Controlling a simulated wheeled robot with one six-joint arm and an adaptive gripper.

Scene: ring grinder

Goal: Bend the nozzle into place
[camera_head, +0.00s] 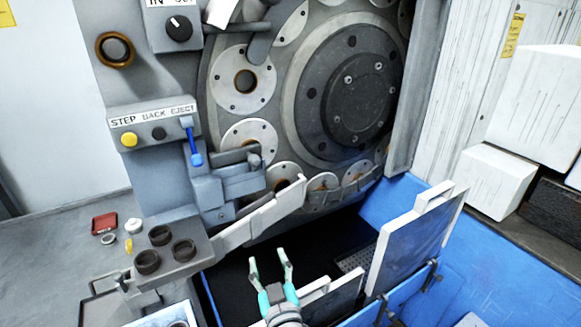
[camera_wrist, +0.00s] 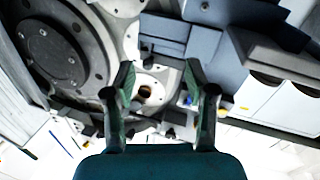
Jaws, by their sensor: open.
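My gripper (camera_head: 269,261) is open and empty, low in the head view, in front of the dark opening below the grinder's disc. In the wrist view its two fingers (camera_wrist: 159,78) stand apart with nothing between them. A dark grey bent piece (camera_head: 261,44), which looks like the nozzle, hangs at the upper part of the ring plate (camera_head: 247,80); I cannot tell for certain. A second grey fitting with a short cylinder (camera_head: 240,156) sticks out lower, beside a blue-handled lever (camera_head: 193,145). My gripper is below and apart from both.
A control box (camera_head: 152,129) with a yellow button is at left. A slanted pale bar (camera_head: 262,217) crosses above my gripper. White-framed panels (camera_head: 415,235) stand upright at the right by the blue bin wall (camera_head: 480,265). White boxes (camera_head: 535,110) are stacked at far right.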

